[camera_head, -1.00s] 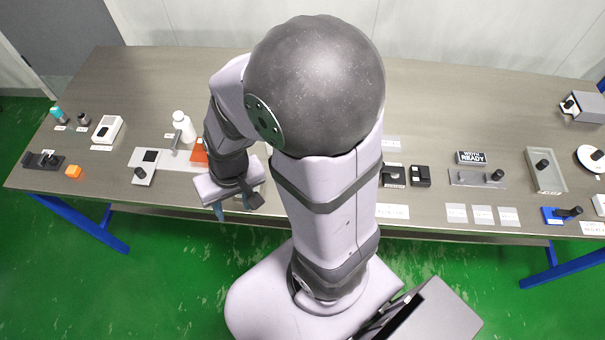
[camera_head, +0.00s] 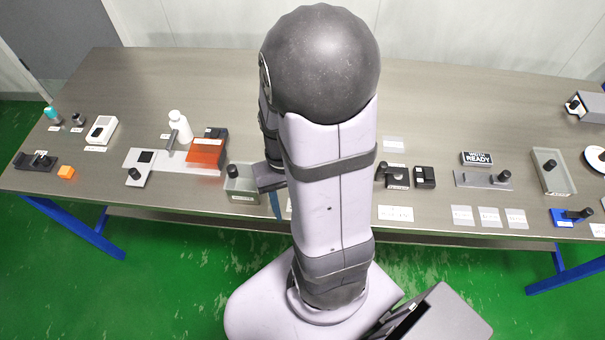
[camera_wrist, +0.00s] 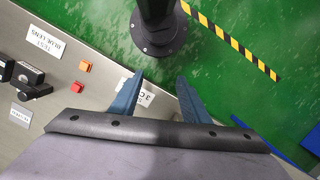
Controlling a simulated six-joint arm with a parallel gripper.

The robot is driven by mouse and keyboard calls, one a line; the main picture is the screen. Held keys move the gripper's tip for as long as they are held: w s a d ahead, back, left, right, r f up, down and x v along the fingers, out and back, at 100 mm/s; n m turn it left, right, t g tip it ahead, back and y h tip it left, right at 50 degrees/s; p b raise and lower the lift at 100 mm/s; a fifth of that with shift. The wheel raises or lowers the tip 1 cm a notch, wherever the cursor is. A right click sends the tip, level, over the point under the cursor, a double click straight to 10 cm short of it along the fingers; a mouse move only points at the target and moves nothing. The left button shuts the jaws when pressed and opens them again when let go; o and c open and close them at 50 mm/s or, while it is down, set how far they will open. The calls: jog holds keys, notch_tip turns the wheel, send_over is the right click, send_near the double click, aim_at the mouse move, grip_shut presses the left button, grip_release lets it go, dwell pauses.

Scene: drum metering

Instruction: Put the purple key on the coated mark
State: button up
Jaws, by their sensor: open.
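I cannot make out a purple key in either view. No mark can be read as the coated one; several pale plates, such as the middle front plate (camera_head: 490,217), lie front right, their print too small to read. In the wrist view, my gripper (camera_wrist: 160,85) is open and empty, its two blue fingers apart. Between them a white label (camera_wrist: 146,98), partly covered by a finger, lies at the table edge. In the head view, my arm hides most of the gripper; one blue finger (camera_head: 275,205) shows near the front edge, right of a grey tray.
The grey tray (camera_head: 238,194) holds a black knob. An orange-red block (camera_head: 205,151) and white bottle (camera_head: 179,127) stand left of it. Orange (camera_wrist: 85,66) and red (camera_wrist: 77,87) small blocks show in the wrist view. The back of the table is clear.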

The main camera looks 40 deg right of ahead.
jog(key=w+d+f+m, duration=0.1)
jog(key=d, duration=0.1)
jog(key=w+d+f, duration=0.2)
jog(key=d, duration=0.1)
jog(key=w+d+f+m+b, duration=0.1)
jog(key=w+d+f, duration=0.1)
jog(key=d, duration=0.1)
jog(key=shift+d+m, duration=0.2)
jog(key=shift+m, duration=0.1)
jog(key=w+d+r, duration=0.1)
jog(key=w, duration=0.1)
jog(key=w+d+t, duration=0.1)
jog(key=w+d, duration=0.1)
jog(key=w, duration=0.1)
jog(key=w+d+r+m+t, duration=0.1)
jog(key=w, duration=0.1)
jog(key=shift+w+d+r+h, duration=0.3)
jog(key=shift+h, duration=0.1)
jog(key=shift+s+m, duration=0.1)
jog(key=shift+m, duration=0.4)
jog(key=shift+f, duration=0.15)
jog(key=shift+f+p, duration=0.4)
jog(key=shift+f, duration=0.6)
jog(key=shift+s+f, duration=0.1)
